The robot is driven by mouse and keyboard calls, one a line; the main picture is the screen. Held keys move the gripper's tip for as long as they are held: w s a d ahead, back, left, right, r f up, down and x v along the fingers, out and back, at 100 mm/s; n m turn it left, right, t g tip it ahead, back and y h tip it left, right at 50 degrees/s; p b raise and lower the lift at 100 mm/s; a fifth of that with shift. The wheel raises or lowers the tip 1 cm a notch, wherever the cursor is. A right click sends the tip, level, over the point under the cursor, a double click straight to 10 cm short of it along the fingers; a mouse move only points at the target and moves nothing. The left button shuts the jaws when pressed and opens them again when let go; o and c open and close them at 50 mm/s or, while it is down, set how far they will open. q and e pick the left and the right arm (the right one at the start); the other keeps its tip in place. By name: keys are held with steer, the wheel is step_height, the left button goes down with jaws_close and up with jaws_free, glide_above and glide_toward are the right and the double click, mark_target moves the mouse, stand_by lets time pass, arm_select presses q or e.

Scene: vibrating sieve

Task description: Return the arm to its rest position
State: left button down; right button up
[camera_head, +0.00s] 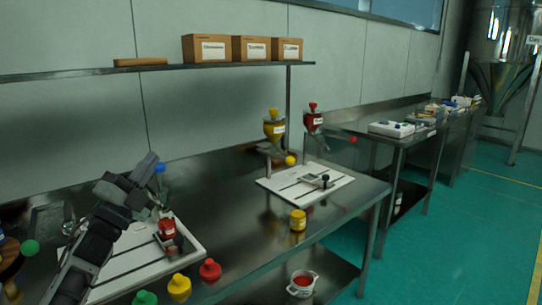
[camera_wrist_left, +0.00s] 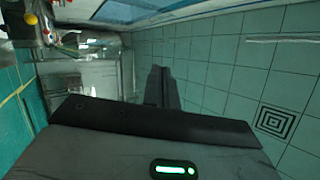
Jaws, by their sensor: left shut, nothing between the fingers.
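My left arm (camera_head: 98,238) comes in from the lower left and reaches up over the left end of the steel table (camera_head: 235,195). In the left wrist view the fingers (camera_wrist_left: 161,72) are together and hold nothing. They point towards the tiled wall (camera_wrist_left: 215,65). My right gripper is out of view.
A white board (camera_head: 195,240) with a red device (camera_head: 167,228) lies under and beside the arm. Green, yellow (camera_head: 179,287) and red (camera_head: 210,269) lidded jars stand in front. Yellow (camera_head: 274,127) and red (camera_head: 313,120) hoppers stand farther right. A shelf (camera_head: 150,70) runs above.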

arm_select(q)
steer(key=w+a+f+n+g+y, duration=0.2)
steer(key=w+a+f+n+y, duration=0.35)
steer(key=n+y, duration=0.75)
step_height(320, 180, down, 10)
steer(key=s+a+n+g, duration=0.2)
steer(key=a+n+g, duration=0.15)
steer(key=n, duration=0.35)
steer(key=s+d+f+m+g+h, duration=0.1)
steer(key=s+d+f+g+h, duration=0.1)
steer(key=s+d+f, duration=0.55)
steer(key=s+d+f+g+h, duration=0.2)
steer(key=s+d+f, duration=0.3)
steer(key=s+f, duration=0.55)
steer(key=s+d+f+g, duration=0.1)
steer(key=s+d, duration=0.3)
steer(key=s, duration=0.5)
steer(key=s+d+f+g+h, duration=0.1)
steer(key=s+d+f, duration=0.2)
steer(key=s, duration=0.7)
steer(key=shift+d+f+n+g, duration=0.35)
steer(key=shift+f+n, duration=0.05)
steer(key=shift+f, duration=0.05)
